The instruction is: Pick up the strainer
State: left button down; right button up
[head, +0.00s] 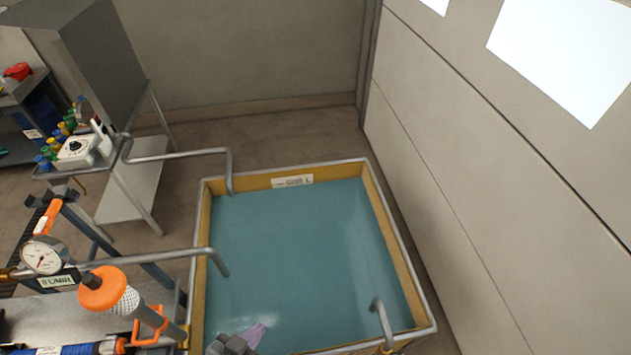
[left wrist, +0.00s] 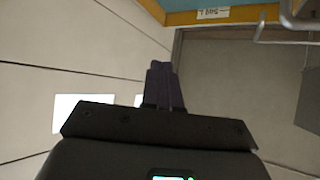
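What looks like the strainer, a piece with an orange round end (head: 102,289) and a white mesh section, stands tilted on the pipework at the lower left of the head view. A grey pipe joins it below the mesh. My left gripper (head: 256,335) shows at the bottom edge, over the tank's near part, to the right of the strainer and apart from it. In the left wrist view its dark purple fingers (left wrist: 162,85) are side by side with nothing visible between them. The strainer is not in the left wrist view. My right gripper is not in view.
A square tank (head: 300,240) with yellow inner walls and blue-green water fills the centre. Bent grey pipes (head: 180,155) reach over its rim. A dial gauge (head: 43,256) and a bench of parts crowd the left. A wall stands at right.

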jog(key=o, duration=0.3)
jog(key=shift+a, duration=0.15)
pick_arm(q)
jog(key=s+a+f+n+g+y, duration=0.2)
jog(key=s+a+f+g+y, duration=0.1)
jog(key=s+a+g, duration=0.3)
jog(key=shift+s+a+n+y, duration=0.4)
jog(key=shift+s+a+y, duration=0.2)
jog(key=shift+s+a, duration=0.45)
jog(key=shift+w+a, duration=0.15)
jog(key=shift+w, duration=0.05)
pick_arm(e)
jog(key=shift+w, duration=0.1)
